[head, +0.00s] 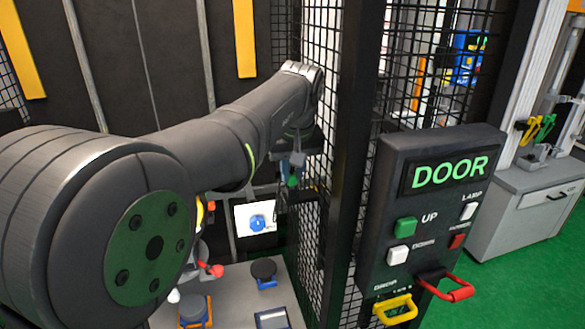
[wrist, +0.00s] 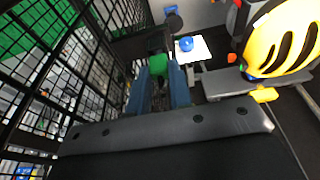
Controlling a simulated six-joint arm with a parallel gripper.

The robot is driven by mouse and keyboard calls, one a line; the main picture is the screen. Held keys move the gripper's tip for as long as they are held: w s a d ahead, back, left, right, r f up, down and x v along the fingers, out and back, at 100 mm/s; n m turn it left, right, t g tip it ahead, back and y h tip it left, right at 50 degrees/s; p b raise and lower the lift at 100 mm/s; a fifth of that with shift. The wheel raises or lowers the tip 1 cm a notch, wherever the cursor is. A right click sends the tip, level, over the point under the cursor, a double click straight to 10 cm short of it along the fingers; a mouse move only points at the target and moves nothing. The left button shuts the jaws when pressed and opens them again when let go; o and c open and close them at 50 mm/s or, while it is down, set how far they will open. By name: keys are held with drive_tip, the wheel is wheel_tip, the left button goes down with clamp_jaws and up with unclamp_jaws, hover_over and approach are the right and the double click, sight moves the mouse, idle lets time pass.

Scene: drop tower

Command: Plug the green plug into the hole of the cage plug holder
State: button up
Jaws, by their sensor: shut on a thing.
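The green plug (head: 293,181) is held at the end of my gripper (head: 291,170), beside the mesh cage wall. In the wrist view the green plug (wrist: 157,65) sits between the tips of the two blue fingers of my gripper (wrist: 158,80), which is shut on it. A dark bracket-like part (wrist: 140,43) lies just beyond the plug, close to the mesh. It may be the cage plug holder, but I cannot tell. Its hole does not show clearly. I cannot tell whether the plug touches it.
The black mesh cage wall (wrist: 55,85) runs close along the left in the wrist view. A yellow helmet (wrist: 282,42) is at the right. The DOOR control box (head: 425,215) is outside the cage.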

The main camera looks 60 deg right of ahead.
drive_tip(key=shift+f, duration=0.15)
idle(0.3)
drive_tip(key=o, duration=0.9)
drive_tip(key=shift+c, duration=0.2)
drive_tip(key=v, duration=1.7)
drive_tip(key=shift+r, duration=0.2)
drive_tip(key=x, duration=1.7)
drive_tip(key=shift+f, duration=0.25)
drive_tip(key=shift+r, duration=0.15)
